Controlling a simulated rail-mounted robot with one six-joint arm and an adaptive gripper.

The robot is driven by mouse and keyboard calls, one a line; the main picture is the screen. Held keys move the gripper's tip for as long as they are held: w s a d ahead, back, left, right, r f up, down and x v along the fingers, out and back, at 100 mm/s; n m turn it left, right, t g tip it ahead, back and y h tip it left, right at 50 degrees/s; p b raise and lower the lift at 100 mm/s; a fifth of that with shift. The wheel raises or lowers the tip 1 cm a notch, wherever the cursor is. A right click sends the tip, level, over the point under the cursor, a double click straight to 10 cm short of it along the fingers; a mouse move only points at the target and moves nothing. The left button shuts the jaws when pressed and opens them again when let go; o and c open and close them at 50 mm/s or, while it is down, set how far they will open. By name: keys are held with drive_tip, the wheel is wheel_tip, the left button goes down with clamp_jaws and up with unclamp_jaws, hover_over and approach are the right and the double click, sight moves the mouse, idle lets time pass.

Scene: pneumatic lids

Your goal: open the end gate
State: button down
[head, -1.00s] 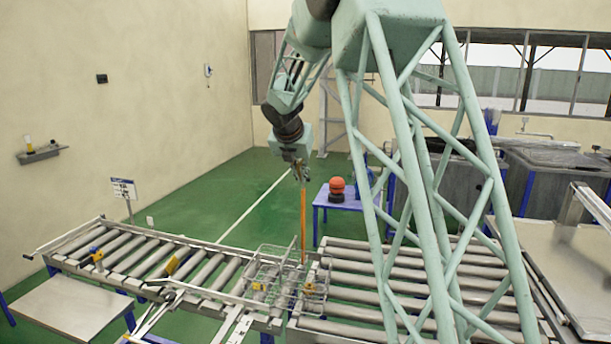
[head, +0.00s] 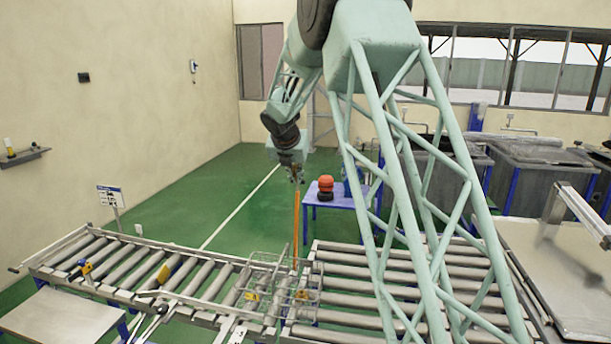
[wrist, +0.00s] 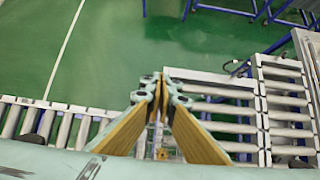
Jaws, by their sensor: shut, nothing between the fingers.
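My gripper (head: 296,255) hangs beneath my arm with its long, narrow yellow-orange fingers pointing down over the wire basket (head: 252,296). In the wrist view, the two yellow fingers of my gripper (wrist: 163,80) meet at their far ends, shut and empty. The roller conveyor (head: 190,280) runs left from the basket. A pale bar (head: 50,247) with a handle lies across its far left end; I cannot tell if this is the end gate. My gripper is well to the right of that bar. No part is clearly marked as a gate.
A second roller conveyor (head: 350,285) lies right of the basket. A blue table (head: 345,200) with red-orange and black items stands behind. A small sign (head: 110,197) and a steel table (head: 55,318) are at left. Green floor behind is free.

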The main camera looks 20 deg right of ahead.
drive_tip(key=shift+w+d, duration=0.25)
drive_tip(key=shift+w, duration=0.05)
drive_tip(key=shift+s+a, duration=0.1)
drive_tip(key=shift+a, duration=0.05)
idle(0.3)
drive_tip(key=v, duration=1.3)
drive_tip(key=shift+f+b, duration=0.15)
drive_tip(key=shift+b, duration=0.15)
drive_tip(key=shift+s, duration=0.15)
idle(0.3)
